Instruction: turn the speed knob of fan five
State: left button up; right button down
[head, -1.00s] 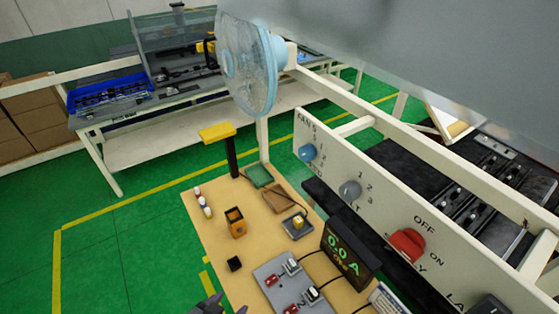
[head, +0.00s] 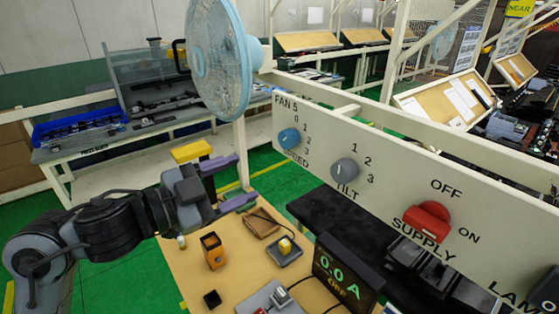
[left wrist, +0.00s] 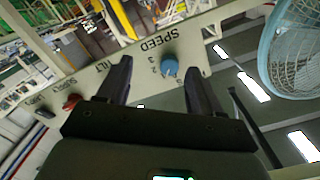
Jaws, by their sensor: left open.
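The blue speed knob (head: 289,138) sits on the cream panel (head: 400,175) under the label FAN 5, with numbers 0 to 3 around it. In the left wrist view the knob (left wrist: 169,66) shows between and beyond the two fingers. My left gripper (head: 236,181) is open and empty, below and left of the knob, apart from it. The gripper also fills the lower part of the left wrist view (left wrist: 160,85). The blue fan (head: 220,60) stands behind the panel's left end. My right gripper is not in view.
A grey tilt knob (head: 344,171) and a red supply switch (head: 428,221) are on the same panel, to the right. Below, the tan bench (head: 185,268) carries a display reading 0.0 A (head: 343,271), an orange holder (head: 212,250) and a small tray (head: 285,251).

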aim_at(283, 140)
pick_arm(q)
notch_tip(283, 140, up, 4)
jog(key=m, duration=0.1)
jog(key=x, duration=0.6)
jog(key=p+x, duration=0.1)
jog(key=x, duration=0.3)
jog(key=shift+s+d+r, duration=0.1)
jog(key=shift+r, duration=0.25)
jog(key=shift+c, duration=0.5)
jog(key=c, duration=1)
jog(key=shift+o, duration=0.2)
